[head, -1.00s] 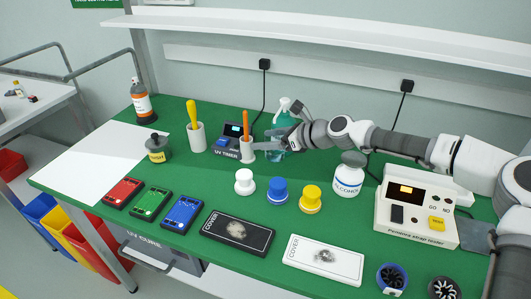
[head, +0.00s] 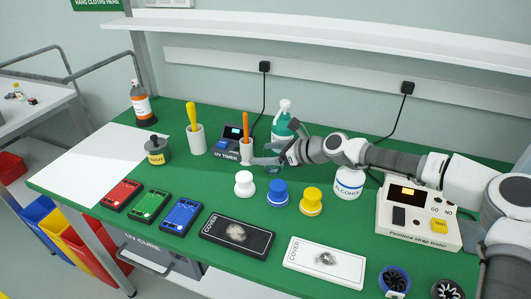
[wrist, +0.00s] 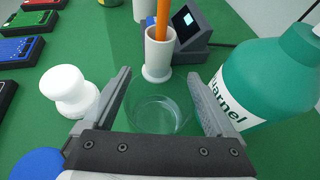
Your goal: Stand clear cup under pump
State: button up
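The clear cup (wrist: 158,114) is between the two fingers of my gripper in the wrist view, its round outline facing the camera. The fingers are spread about the cup's width apart, and whether they press on it cannot be told. In the head view my gripper (head: 268,160) is low over the green table, in front of the teal pump bottle (head: 281,124); the cup is hard to make out there. In the wrist view the teal bottle (wrist: 262,82) stands just right of the right finger. A white ALCOHOL bottle (head: 348,184) stands to the right, partly behind my arm.
A white holder with an orange stick (wrist: 158,52) stands just beyond the fingertips, by the UV timer (head: 225,144). A white knob-shaped piece (wrist: 68,90) is close to the left finger; blue (head: 277,192) and yellow (head: 311,200) ones stand nearby. The white sheet (head: 85,160) at left is clear.

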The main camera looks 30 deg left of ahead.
jog(key=shift+r, duration=0.1)
jog(key=shift+d+r, duration=0.2)
jog(key=shift+d, duration=0.05)
jog(key=p+v, duration=0.1)
jog(key=v, duration=1)
jog(key=shift+d+p, duration=0.2)
jog(key=shift+p, duration=0.2)
jog(key=shift+s, duration=0.15)
